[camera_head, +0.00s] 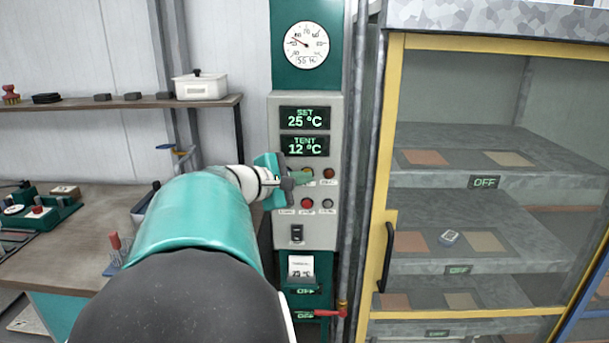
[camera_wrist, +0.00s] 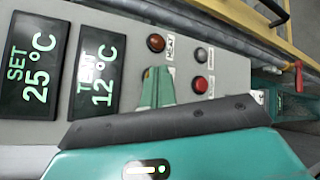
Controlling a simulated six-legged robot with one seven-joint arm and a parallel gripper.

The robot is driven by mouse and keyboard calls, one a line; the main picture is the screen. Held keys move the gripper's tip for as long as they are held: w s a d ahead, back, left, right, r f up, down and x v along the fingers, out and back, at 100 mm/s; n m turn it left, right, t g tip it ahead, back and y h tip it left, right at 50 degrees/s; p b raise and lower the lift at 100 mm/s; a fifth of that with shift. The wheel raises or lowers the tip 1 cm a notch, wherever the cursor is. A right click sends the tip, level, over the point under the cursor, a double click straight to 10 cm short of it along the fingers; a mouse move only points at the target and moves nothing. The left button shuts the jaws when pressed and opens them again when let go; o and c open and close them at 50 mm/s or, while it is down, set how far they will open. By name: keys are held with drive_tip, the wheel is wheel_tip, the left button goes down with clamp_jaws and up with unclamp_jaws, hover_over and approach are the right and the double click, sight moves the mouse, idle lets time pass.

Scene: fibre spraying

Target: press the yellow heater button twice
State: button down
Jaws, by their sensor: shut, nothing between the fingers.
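The fingertips hide most of the neighbouring button. In the head view my gripper (camera_head: 304,180) is close to the panel; I cannot tell whether it touches.
A red button (camera_head: 307,203) and a grey button (camera_head: 327,203) sit in the row below. The displays read SET 25 °C (camera_head: 305,118) and TENT 12 °C (camera_head: 304,146). A yellow-framed glass cabinet (camera_head: 391,130) stands right; a workbench (camera_head: 90,235) is at left.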

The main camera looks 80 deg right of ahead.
drive_tip(key=shift+a, duration=0.1)
idle(0.3)
drive_tip(key=shift+s+a, duration=0.2)
drive_tip(key=shift+a, duration=0.5)
drive_tip(key=shift+a, duration=0.15)
drive_tip(key=a, duration=0.2)
drive_tip(key=s+a, duration=0.1)
drive_tip(key=a, duration=0.1)
drive_tip(key=shift+a, duration=0.3)
drive_tip(key=shift+f, duration=0.1)
idle(2.2)
